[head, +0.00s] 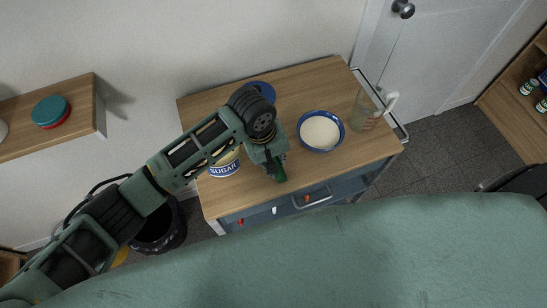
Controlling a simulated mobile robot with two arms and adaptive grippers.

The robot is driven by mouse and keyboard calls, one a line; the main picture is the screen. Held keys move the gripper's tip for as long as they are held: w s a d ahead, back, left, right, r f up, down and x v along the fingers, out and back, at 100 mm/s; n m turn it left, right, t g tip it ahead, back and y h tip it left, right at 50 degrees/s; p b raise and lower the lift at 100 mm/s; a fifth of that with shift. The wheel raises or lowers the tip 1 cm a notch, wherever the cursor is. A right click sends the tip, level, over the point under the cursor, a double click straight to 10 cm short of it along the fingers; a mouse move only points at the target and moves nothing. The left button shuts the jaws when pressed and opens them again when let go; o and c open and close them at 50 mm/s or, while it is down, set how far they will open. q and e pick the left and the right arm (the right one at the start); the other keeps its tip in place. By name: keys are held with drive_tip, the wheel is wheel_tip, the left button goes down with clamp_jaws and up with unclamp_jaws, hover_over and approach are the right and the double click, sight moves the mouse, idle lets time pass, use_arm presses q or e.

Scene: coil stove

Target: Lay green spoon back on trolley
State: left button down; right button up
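My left arm reaches in from the left, and its gripper (276,168) points down over the front middle of the wooden-topped trolley (300,84). A dark green piece, which looks like the green spoon (281,175), shows at the fingertips. The gripper looks shut on it; the fingers are small and dark, and most of the spoon is hidden. I cannot tell whether the spoon touches the top. My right gripper is not in view.
On the trolley, a sugar canister (224,169) stands left of the gripper and a blue-rimmed bowl of white contents (320,131) right of it. A blue round item (264,88) is behind the arm. A clear jug (364,110) stands near the right rail (400,130).

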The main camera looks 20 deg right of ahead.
use_arm(q)
drive_tip(key=c, duration=1.6)
unclamp_jaws()
drive_tip(key=shift+w+f, duration=0.15)
drive_tip(key=shift+c, duration=0.2)
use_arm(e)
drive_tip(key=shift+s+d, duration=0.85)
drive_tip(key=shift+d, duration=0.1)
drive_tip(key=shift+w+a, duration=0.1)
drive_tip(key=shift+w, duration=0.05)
use_arm(q)
drive_tip(key=shift+r, duration=0.35)
drive_tip(key=r, duration=0.3)
drive_tip(key=a+r, duration=0.1)
drive_tip(key=r, duration=0.3)
drive_tip(key=a+r+b, duration=0.1)
drive_tip(key=r, duration=0.3)
drive_tip(key=shift+a+r, duration=0.2)
drive_tip(key=shift+r, duration=0.05)
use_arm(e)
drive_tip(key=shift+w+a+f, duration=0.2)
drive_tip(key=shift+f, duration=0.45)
